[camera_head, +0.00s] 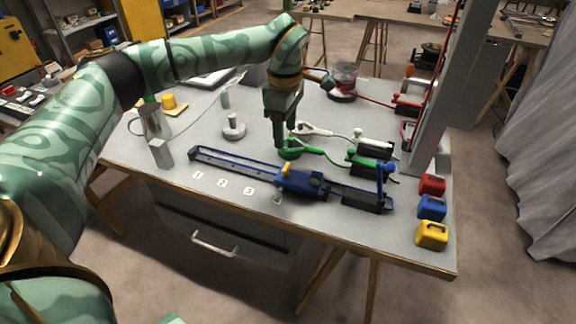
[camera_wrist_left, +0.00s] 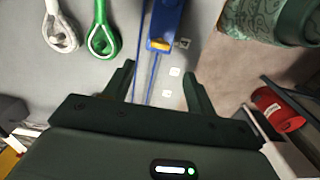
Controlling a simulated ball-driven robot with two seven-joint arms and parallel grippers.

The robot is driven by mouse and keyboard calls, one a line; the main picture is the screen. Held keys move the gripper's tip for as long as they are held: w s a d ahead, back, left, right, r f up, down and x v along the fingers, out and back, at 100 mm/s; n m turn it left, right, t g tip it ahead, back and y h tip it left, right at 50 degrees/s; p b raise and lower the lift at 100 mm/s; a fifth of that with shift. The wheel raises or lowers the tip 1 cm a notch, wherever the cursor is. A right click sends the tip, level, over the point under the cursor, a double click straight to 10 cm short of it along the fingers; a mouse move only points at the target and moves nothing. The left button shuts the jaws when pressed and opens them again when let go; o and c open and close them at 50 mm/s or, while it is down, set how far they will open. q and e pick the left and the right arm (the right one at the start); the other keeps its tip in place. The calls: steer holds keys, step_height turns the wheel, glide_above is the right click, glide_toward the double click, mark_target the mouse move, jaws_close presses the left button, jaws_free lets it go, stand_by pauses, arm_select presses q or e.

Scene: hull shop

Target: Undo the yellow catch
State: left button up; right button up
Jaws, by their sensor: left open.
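The yellow catch (camera_head: 286,170) is a small yellow piece at the left end of a blue carriage (camera_head: 302,183). The carriage sits on a long dark and blue rail on the grey table. In the left wrist view the yellow catch (camera_wrist_left: 158,45) shows at the near end of the blue carriage (camera_wrist_left: 165,18), ahead of the fingertips. My left gripper (camera_head: 288,150) points down just behind the rail, near the catch. Its two fingers (camera_wrist_left: 158,68) stand apart with nothing between them. I do not see my right gripper.
White (camera_head: 315,131) and green (camera_head: 318,151) looped cables lie behind the rail, close to my left gripper. Red (camera_head: 432,184), blue (camera_head: 431,207) and yellow (camera_head: 431,235) blocks line the right edge. A metal jug (camera_head: 153,121) stands at the left. A grey post rises at the right.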

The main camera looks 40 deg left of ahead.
mark_target(286, 166)
arm_select(q)
step_height(286, 166, down, 11)
steer(key=b, duration=0.3)
steer(key=shift+r, duration=0.15)
arm_select(e)
steer(key=f, duration=0.1)
steer(key=s+f, duration=0.1)
steer(key=f, duration=0.1)
steer(key=shift+s+f, duration=0.35)
steer(key=shift+d, duration=0.1)
arm_select(q)
steer(key=c, duration=1)
